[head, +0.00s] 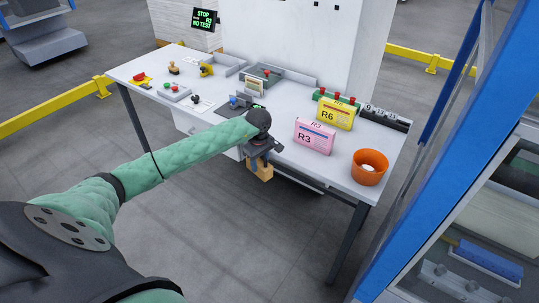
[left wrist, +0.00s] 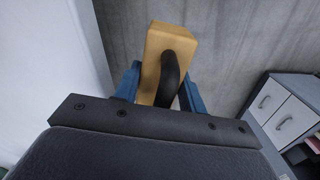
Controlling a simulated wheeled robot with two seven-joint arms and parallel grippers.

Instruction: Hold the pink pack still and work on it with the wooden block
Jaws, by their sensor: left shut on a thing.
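The pink pack (head: 314,137), marked R3, stands upright near the table's front edge, right of centre. My left gripper (head: 260,163) is in front of the table edge, left of the pack and apart from it. It is shut on the wooden block (head: 262,172), which hangs below it, clear of the table. In the left wrist view the block (left wrist: 153,62) sits between the blue fingers of the gripper (left wrist: 160,92), with a black curved handle (left wrist: 171,75) on it. My right gripper is not in view, and nothing holds the pack.
A yellow pack (head: 336,114), marked R6, stands just behind the pink one. An orange bucket (head: 369,168) stands at the table's right end. Small tools and a button box (head: 174,91) lie to the left. A blue-framed machine (head: 455,150) stands close on the right.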

